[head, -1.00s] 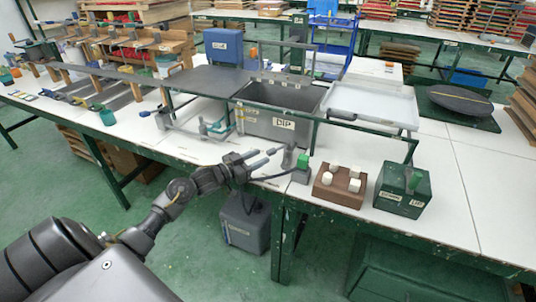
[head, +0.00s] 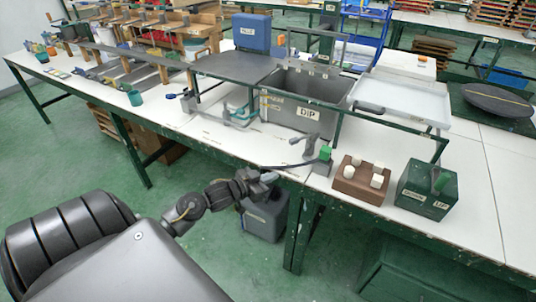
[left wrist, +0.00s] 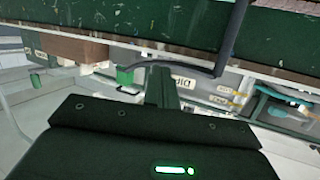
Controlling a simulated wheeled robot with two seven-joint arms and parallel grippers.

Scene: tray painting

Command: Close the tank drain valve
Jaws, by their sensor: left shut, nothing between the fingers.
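The grey dip tank (head: 310,112) with a "DIP" label stands on the table; it also shows upside down in the left wrist view (left wrist: 203,86). Teal piping (head: 238,112) with a blue-ended handle (head: 186,93) is at its left front. I cannot tell which part is the drain valve or how its handle stands. My left gripper (head: 268,177) is shut and empty at the table's front edge, apart from the tank and piping. In the left wrist view its dark fingers (left wrist: 161,84) point toward the tank. My right gripper is not in view.
A brown block with white knobs (head: 361,179) and a green box (head: 427,189) are to the right. A grey canister (head: 265,215) is below the table.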

